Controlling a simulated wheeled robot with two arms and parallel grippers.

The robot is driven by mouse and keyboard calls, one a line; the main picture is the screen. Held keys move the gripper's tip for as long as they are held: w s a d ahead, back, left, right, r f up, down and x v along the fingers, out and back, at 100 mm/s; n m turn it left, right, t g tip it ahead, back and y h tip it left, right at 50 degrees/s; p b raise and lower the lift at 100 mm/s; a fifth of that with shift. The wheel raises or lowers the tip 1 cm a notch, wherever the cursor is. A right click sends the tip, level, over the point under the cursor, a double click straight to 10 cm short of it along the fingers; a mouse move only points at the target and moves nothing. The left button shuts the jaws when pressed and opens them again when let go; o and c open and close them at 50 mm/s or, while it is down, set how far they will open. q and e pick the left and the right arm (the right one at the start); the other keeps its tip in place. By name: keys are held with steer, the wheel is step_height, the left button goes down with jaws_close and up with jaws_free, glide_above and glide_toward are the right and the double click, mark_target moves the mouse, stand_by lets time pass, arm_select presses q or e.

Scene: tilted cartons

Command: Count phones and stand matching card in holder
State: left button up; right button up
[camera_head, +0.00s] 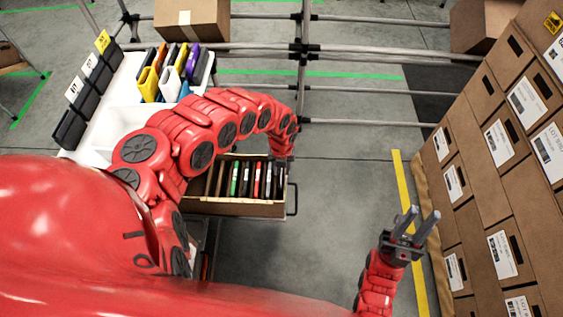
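Several thin upright slabs, seemingly the phones (246,179), stand in a row in an open brown box (236,208), with dark, green, red and white edges showing. My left arm arches over the box. My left gripper (280,160) points down at the box's back right; its fingers are too small and dark to tell whether they are open. At the far left, a row of black holders (86,100) carries a yellow card (102,41) and white cards (74,88); the nearest holder (69,129) shows no card. My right gripper (419,215) is open and empty, fingers up.
A white tray (122,119) beside the holders has colored upright items (170,76) at its back. A wall of brown cartons (490,150) with labels leans along the right. Grey rails (350,52) and a carton (191,20) are behind. Floor between box and cartons is clear.

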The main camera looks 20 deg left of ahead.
arm_select(q)
step_height(320, 180, up, 17)
steer(key=p, duration=0.9)
steer(key=shift+p, duration=0.3)
steer(key=shift+r, duration=0.1)
step_height(320, 180, up, 7)
steer(key=p, duration=0.8)
